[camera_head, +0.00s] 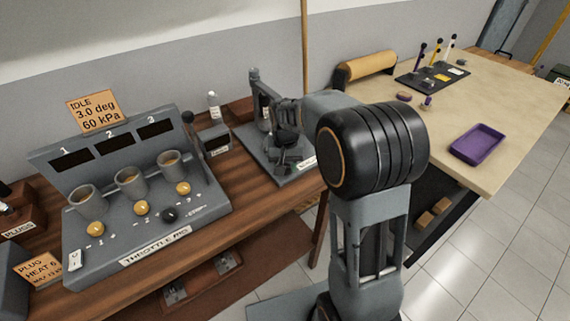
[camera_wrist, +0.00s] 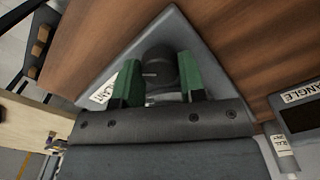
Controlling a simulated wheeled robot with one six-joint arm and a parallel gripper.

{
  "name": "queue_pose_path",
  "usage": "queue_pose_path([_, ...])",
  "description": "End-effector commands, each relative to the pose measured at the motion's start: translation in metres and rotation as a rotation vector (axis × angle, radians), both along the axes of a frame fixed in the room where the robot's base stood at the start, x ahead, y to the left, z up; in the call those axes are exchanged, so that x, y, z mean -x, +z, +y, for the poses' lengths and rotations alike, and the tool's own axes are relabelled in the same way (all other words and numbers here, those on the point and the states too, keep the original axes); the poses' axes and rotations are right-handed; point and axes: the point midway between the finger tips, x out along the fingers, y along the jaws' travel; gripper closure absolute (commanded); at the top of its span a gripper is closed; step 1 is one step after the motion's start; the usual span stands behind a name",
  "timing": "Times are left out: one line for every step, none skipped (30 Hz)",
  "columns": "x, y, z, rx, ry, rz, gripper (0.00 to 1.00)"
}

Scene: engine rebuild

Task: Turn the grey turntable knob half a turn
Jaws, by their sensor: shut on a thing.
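The turntable knob (camera_wrist: 160,66) is a dark grey round piece with a short pale mark, seen in the wrist view. My gripper (camera_wrist: 160,80) has two green fingers, one on each side of the knob, and is shut on it. The knob stands over a grey base plate (camera_wrist: 208,62) on the wooden bench. In the head view the same plate (camera_head: 257,150) lies at the bench's right end. My arm reaches over it from the right, and the grip itself is hard to make out there.
A throttle rig (camera_head: 140,262) with several cups and yellow knobs fills the bench's left. A post (camera_head: 258,95) rises at the plate's back, with a small dark box (camera_head: 214,139) and a white bottle (camera_head: 214,103) to its left. A pale table (camera_head: 500,100) with a purple tray (camera_head: 480,144) stands right.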

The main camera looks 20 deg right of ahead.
Motion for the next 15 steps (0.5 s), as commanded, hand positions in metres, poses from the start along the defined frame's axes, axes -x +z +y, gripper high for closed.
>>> queue_pose_path([0.0006, 0.0, 0.0, 0.0, -0.042, 0.002, 0.86])
queue_pose_path([0.0005, 0.0, 0.0, 0.0, -0.071, 0.002, 0.86])
queue_pose_path([0.0005, 0.0, 0.0, 0.0, -0.109, 0.002, 0.86])
queue_pose_path([0.0005, 0.0, 0.0, 0.0, -0.137, 0.002, 0.86])
queue_pose_path([0.0005, 0.0, 0.0, 0.0, -0.166, 0.002, 0.86])
queue_pose_path([0.0005, 0.0, 0.0, 0.0, -0.204, 0.002, 0.86])
queue_pose_path([0.0005, 0.0, 0.0, 0.0, -0.232, 0.002, 0.86])
queue_pose_path([0.0005, 0.0, 0.0, 0.0, -0.26, 0.002, 0.86])
queue_pose_path([0.0005, 0.0, 0.0, 0.0, -0.298, 0.002, 0.86])
queue_pose_path([0.0005, 0.0, 0.0, 0.0, -0.326, 0.002, 0.86])
queue_pose_path([0.0005, 0.0, 0.0, 0.0, -0.353, 0.002, 0.86])
queue_pose_path([0.0005, 0.0, 0.0, 0.0, -0.389, 0.002, 0.86])
queue_pose_path([0.0005, 0.0, 0.0, 0.0, -0.415, 0.002, 0.86])
queue_pose_path([0.0005, 0.0, 0.0, 0.0, -0.441, 0.002, 0.86])
queue_pose_path([0.0005, -0.0001, 0.0, 0.0, -0.474, 0.002, 0.86])
